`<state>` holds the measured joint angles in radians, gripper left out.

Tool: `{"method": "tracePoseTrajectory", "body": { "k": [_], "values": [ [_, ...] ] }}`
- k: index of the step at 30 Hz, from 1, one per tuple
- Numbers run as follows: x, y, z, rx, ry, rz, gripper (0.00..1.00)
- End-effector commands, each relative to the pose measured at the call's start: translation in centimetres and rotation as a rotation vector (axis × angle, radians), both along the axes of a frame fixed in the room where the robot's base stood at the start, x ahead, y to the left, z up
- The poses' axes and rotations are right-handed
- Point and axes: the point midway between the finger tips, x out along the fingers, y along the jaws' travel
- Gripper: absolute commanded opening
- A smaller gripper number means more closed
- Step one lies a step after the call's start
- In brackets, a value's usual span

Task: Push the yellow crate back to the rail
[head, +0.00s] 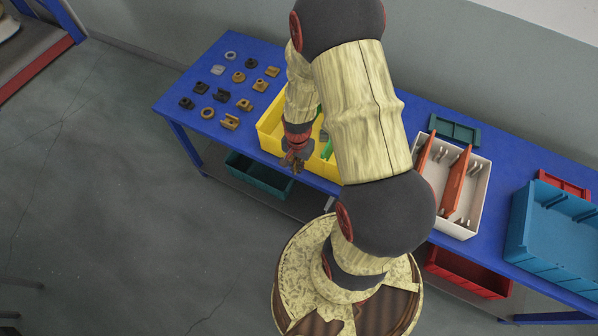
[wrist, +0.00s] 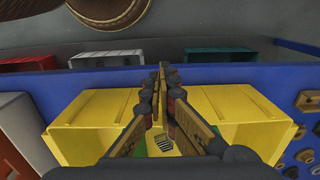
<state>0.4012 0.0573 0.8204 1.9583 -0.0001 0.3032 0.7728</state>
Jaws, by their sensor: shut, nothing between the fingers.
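The yellow crate (head: 270,141) sits upright on the blue table, near its front edge. It also shows in the wrist view (wrist: 85,115), spread on both sides of my fingers. A green piece (head: 327,150) and a striped item (wrist: 187,140) show inside it. My arm hides its right and back parts in the head view. My gripper (head: 296,162) is shut and empty, pointing down at the crate's front side. In the wrist view my fingers (wrist: 161,72) cross in front of the crate; I cannot tell if they touch it. I cannot make out the rail.
Several small parts (head: 229,121) lie left of the crate. A white bin (head: 463,227) with orange dividers and a dark green tray (head: 455,128) stand to the right, then a large blue bin (head: 560,235). Below the table are a green bin (head: 258,177) and a red bin (head: 465,273).

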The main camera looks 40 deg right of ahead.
Motion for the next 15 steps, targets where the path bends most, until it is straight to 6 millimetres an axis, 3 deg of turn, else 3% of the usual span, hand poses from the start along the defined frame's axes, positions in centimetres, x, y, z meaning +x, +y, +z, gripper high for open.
{"method": "tracePoseTrajectory", "body": {
  "k": [5,15],
  "values": [
    [-0.1,0.1,-1.6,0.002,0.004,-0.006,0.0],
    [-0.2,0.1,-8.2,0.002,0.005,-0.005,0.0]
  ]
}}
